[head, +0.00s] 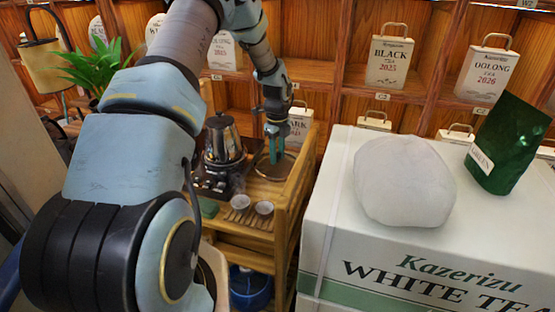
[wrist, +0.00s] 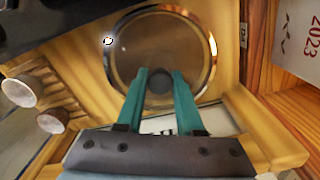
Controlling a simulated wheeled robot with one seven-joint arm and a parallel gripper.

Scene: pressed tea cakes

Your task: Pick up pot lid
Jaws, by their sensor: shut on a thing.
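The pot lid (wrist: 160,42) is a round, see-through brownish disc with a shiny metal rim and a dark knob (wrist: 160,82) at its middle. In the wrist view my gripper (wrist: 160,84) has its two teal fingers on either side of the knob, shut on it. In the head view my gripper (head: 275,138) points down over the lid (head: 286,168) at the right end of the wooden tea cart. I cannot tell whether the lid rests on the cart or is just above it.
A metal kettle (head: 222,145) stands close left of my gripper. Two small cups (head: 240,202) sit in front of it on the wooden cart (head: 292,205). A white tea box (head: 330,200) with a wrapped cake (head: 403,182) and a green pouch (head: 508,143) is at the right. Shelves stand behind.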

